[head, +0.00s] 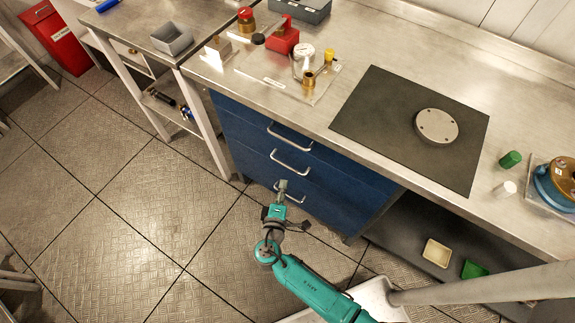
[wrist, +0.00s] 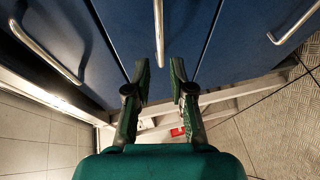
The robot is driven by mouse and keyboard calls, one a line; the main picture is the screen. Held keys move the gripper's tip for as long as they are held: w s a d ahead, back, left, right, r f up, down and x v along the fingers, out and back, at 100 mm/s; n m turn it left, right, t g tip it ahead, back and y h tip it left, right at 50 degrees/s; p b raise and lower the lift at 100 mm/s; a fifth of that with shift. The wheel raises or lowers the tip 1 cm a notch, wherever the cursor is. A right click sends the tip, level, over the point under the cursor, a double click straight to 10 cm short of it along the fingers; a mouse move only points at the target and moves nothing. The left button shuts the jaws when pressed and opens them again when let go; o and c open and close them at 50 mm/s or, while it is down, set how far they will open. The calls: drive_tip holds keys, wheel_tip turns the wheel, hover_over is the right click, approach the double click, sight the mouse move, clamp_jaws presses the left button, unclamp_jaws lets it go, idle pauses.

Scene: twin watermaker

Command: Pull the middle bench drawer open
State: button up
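The blue bench drawer unit has three stacked drawers with silver bar handles, and all look shut. The middle drawer (head: 262,158) has its handle (head: 290,164) at the centre of the front. My gripper (head: 283,184) is in front of the unit, over the lower drawers in the head view. In the wrist view my gripper (wrist: 160,68) is open, its two fingers apart. A vertical-looking handle (wrist: 158,30) lies ahead, its near end appearing between the fingertips; I cannot tell whether it is actually between them. Nothing seems held.
The other handles show left (wrist: 45,52) and right (wrist: 294,25) in the wrist view. The steel benchtop (head: 345,30) overhangs the drawers. An open shelf (head: 415,230) is to the right, a table leg (head: 210,140) to the left. The tiled floor is clear in front.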

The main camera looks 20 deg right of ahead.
sight(287, 165)
drive_tip(key=x, duration=1)
clamp_jaws()
